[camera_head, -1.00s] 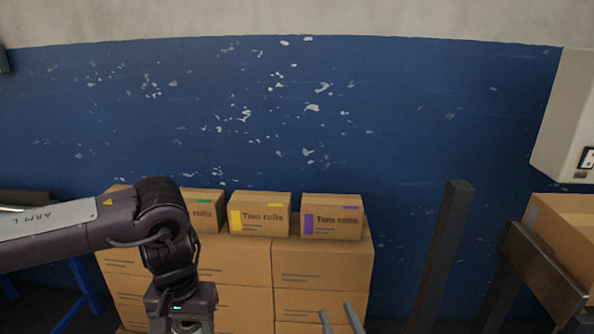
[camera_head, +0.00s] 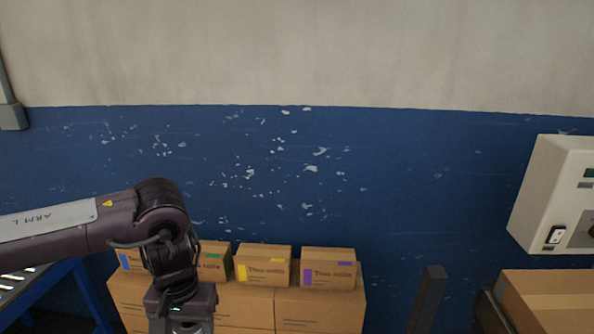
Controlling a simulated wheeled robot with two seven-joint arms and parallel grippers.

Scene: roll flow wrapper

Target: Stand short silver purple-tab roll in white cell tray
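No silver purple-tab roll and no white cell tray shows in this view. My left arm comes in from the left and bends down. Its wrist end, at the top of my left gripper (camera_head: 180,312), reaches the bottom edge, and the fingers are cut off below the picture. I cannot tell whether it is open or holds anything. My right gripper is out of view.
Boxes marked "Two rolls", one with a purple label (camera_head: 328,269) and one with a yellow label (camera_head: 263,266), stand on stacked cartons (camera_head: 310,311) against the blue wall.

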